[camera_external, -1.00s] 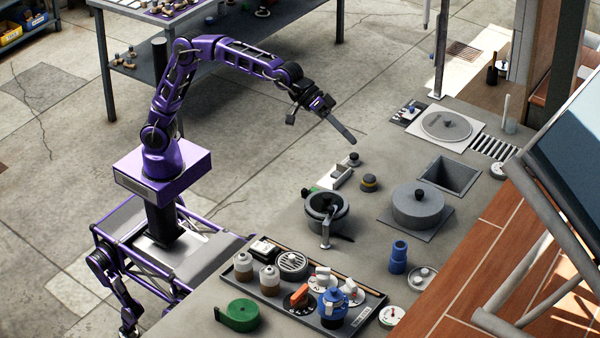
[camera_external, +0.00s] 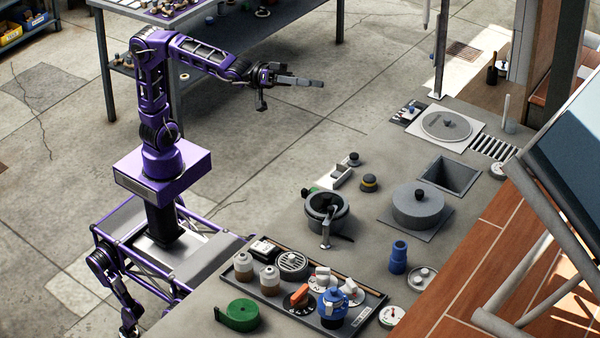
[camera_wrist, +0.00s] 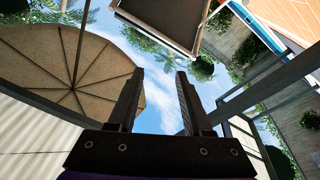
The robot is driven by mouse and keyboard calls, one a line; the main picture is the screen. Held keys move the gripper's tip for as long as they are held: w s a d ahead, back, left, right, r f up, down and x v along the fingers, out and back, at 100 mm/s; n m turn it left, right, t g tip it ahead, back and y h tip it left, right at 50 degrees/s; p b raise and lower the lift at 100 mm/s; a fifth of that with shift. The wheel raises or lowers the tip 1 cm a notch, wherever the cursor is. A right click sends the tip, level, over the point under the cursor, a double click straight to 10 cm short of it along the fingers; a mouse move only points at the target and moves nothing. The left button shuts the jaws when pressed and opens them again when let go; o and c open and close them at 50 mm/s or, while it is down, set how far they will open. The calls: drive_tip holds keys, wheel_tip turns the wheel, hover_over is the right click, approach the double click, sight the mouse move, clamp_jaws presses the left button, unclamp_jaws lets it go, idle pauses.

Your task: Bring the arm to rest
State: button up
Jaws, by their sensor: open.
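My gripper (camera_external: 305,81) is at the end of my purple arm, raised in the air at the left of the grey worktop (camera_external: 285,225). It points to the right and is clear of everything on the worktop. In the wrist view my gripper (camera_wrist: 158,85) shows two dark fingers standing apart with nothing between them, so it is open and empty. Beyond the fingers the wrist view shows sky, a round tan parasol (camera_wrist: 65,70) and foliage.
The worktop carries a grey pot (camera_external: 326,208), a lidded round vessel (camera_external: 418,205), a blue fitting (camera_external: 398,257), a green roll (camera_external: 238,315) and a tray (camera_external: 370,308) of several parts. A dark table (camera_external: 215,68) stands behind my arm. The air around my gripper is free.

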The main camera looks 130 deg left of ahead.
drive_tip(key=s+d+f+m+g+y, duration=0.1)
drive_tip(key=s+f+m+g, duration=0.15)
drive_tip(key=f, duration=0.45)
drive_tip(key=s+d+f+m+g+y, duration=0.1)
drive_tip(key=s+d+f+g, duration=0.15)
drive_tip(key=f, duration=0.55)
drive_tip(key=s+a+f+g, duration=0.1)
drive_tip(key=s+f+g, duration=0.2)
drive_tip(key=s+f, duration=0.3)
drive_tip(key=s+a+f+m+g+h, duration=0.1)
drive_tip(key=s+f, duration=0.5)
drive_tip(key=s, duration=0.9)
drive_tip(key=s+a+f+m+g, duration=0.1)
drive_tip(key=s+a+f+g, duration=0.2)
drive_tip(key=s, duration=0.7)
wheel_tip(320, 180, down, 4)
drive_tip(key=g, duration=0.2)
drive_tip(key=shift+s+a+r+g+h, duration=0.15)
drive_tip(key=shift+s+g+h, duration=0.15)
drive_tip(key=shift+s+g, duration=0.1)
drive_tip(key=shift+w, duration=0.1)
